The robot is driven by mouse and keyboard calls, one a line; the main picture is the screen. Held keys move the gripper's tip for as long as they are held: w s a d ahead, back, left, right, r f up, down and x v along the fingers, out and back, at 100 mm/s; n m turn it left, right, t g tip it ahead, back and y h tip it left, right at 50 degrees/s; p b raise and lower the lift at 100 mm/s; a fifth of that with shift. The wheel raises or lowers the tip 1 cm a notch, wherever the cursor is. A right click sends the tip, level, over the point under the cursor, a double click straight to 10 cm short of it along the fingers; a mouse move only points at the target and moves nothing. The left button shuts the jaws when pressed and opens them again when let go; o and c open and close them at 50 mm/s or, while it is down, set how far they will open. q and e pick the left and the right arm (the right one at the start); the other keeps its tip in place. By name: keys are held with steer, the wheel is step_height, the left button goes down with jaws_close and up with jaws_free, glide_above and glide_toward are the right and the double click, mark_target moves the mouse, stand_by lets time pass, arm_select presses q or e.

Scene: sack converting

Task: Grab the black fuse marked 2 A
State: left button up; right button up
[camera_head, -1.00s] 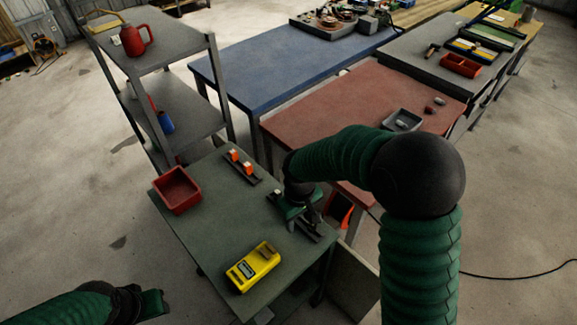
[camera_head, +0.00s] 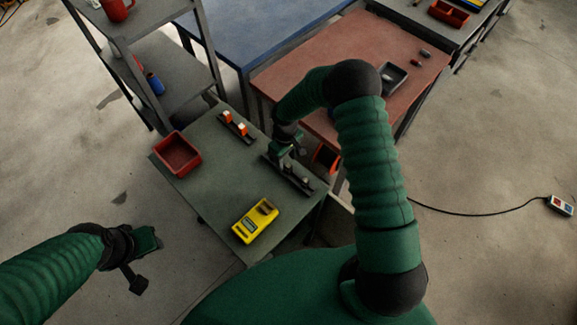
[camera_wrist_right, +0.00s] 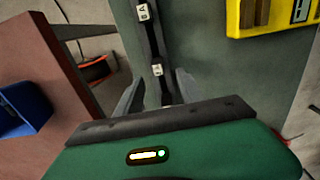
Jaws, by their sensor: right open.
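A dark rail on the green-grey table (camera_head: 215,160) carries small black fuses with white labels. In the right wrist view, one fuse (camera_wrist_right: 157,69) sits between my right fingertips, its label too small to read surely. Another fuse (camera_wrist_right: 143,12), whose label looks like 8 A, stands farther along the rail. In the head view, fuses (camera_head: 304,181) show on the rail beside my right gripper (camera_head: 282,153). The right gripper (camera_wrist_right: 158,85) is open, its fingers on either side of the rail, apart from the fuse. My left gripper (camera_head: 148,262) is empty over the floor at left.
A red table (camera_head: 300,77) stands beyond. A blue bin (camera_wrist_right: 25,112) shows in the wrist view. The table's middle is clear.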

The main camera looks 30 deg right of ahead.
mark_target(288, 165)
steer(key=f, duration=0.2)
steer(key=s+f+p, duration=0.1)
steer(key=shift+d+f, duration=0.15)
steer(key=shift+f, duration=0.4)
jaws_close()
